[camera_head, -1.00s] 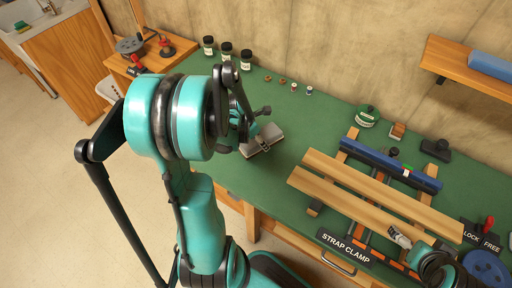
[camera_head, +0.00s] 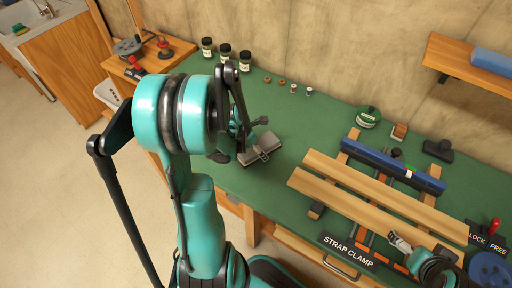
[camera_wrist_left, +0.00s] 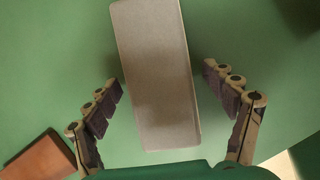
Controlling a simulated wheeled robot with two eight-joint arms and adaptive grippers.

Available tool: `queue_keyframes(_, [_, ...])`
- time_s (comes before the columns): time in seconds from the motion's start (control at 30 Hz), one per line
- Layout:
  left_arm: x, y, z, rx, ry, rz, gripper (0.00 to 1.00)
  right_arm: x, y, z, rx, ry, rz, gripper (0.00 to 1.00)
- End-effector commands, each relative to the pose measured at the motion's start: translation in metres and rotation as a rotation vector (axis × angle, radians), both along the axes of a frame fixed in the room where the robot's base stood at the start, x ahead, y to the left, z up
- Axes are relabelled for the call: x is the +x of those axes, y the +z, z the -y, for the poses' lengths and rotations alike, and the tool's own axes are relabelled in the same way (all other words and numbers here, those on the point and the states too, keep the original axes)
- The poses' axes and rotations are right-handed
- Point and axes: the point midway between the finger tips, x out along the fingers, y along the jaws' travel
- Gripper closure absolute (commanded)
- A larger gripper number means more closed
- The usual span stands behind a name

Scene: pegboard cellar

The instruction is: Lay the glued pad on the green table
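The grey rectangular pad (camera_head: 270,142) lies flat on the green table (camera_head: 310,125), left of the clamp rig. In the left wrist view the pad (camera_wrist_left: 158,75) sits between the fingers, with a gap on each side. My left gripper (camera_head: 250,150) is open and low around the pad; its fingertips (camera_wrist_left: 162,82) do not grip it. Any glue is not visible. My right gripper (camera_head: 398,242) is at the lower right, by the front wooden bar; its finger opening is too small to tell.
Two wooden bars (camera_head: 345,180) and a blue bar (camera_head: 385,165) lie over the strap clamp rig. Several jars (camera_head: 225,53) stand at the back left. A green round tin (camera_head: 368,117) stands at the back. The table behind the pad is mostly clear.

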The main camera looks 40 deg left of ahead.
Motion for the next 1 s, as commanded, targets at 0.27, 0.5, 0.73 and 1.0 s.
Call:
queue_keyframes(0.27, [0.0,0.005,0.0,0.0,0.0,0.0,0.16,0.0,0.005,0.0,0.0,0.0,0.0,0.0])
queue_keyframes(0.5, [-0.017,0.049,-0.005,0.0,0.003,0.0,0.16,0.0,0.026,0.0,0.0,0.0,0.0,0.0])
queue_keyframes(0.73, [-0.035,0.093,-0.01,0.0,0.002,0.001,0.16,0.0,0.045,0.0,0.0,0.0,0.0,0.0])
queue_keyframes(1.0, [-0.043,0.116,-0.008,0.019,-0.04,0.005,0.16,0.0,0.052,0.0,0.0,0.0,0.0,0.0])
